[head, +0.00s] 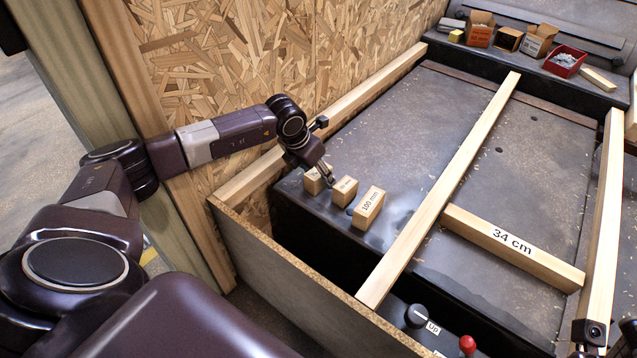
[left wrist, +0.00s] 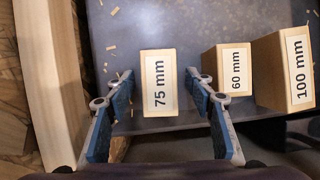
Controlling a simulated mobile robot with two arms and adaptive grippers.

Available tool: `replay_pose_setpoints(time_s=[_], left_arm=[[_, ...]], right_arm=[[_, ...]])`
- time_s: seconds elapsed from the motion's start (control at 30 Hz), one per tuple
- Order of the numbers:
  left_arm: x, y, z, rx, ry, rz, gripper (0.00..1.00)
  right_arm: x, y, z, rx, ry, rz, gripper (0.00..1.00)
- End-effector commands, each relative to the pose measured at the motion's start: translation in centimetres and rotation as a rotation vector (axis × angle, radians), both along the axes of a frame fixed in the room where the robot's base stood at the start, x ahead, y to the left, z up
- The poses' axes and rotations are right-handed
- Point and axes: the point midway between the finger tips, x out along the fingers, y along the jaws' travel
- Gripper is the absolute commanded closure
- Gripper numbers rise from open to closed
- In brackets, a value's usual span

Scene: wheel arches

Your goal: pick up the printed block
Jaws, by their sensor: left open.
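Three wooden blocks with printed labels stand in a row on the dark surface.
A long wooden beam (head: 450,185) and a 34 cm piece (head: 480,233) lie right of the blocks. An OSB wall (head: 250,60) rises behind my left arm. Boxes (head: 480,32) and a red bin (head: 565,62) stand at the back. The 60 mm block is close beside the right finger.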

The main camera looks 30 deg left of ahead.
Motion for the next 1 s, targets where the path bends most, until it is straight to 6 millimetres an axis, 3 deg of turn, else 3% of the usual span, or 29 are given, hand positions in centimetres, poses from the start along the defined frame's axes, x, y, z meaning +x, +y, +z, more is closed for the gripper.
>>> replay_pose_setpoints(time_s=[0.3,0.73,1.0], left_arm=[[0.36,0.00,-0.66,0.001,-0.001,-0.001,0.51],[0.33,0.01,-0.67,0.001,-0.001,-0.001,0.97],[0.37,0.01,-0.48,0.001,-0.002,-0.001,0.97]], right_arm=[[0.01,0.02,-0.32,0.000,0.001,0.000,0.51],[0.01,0.01,-0.32,0.000,0.001,0.000,0.51],[0.01,0.00,-0.24,0.000,0.001,0.000,0.51]])
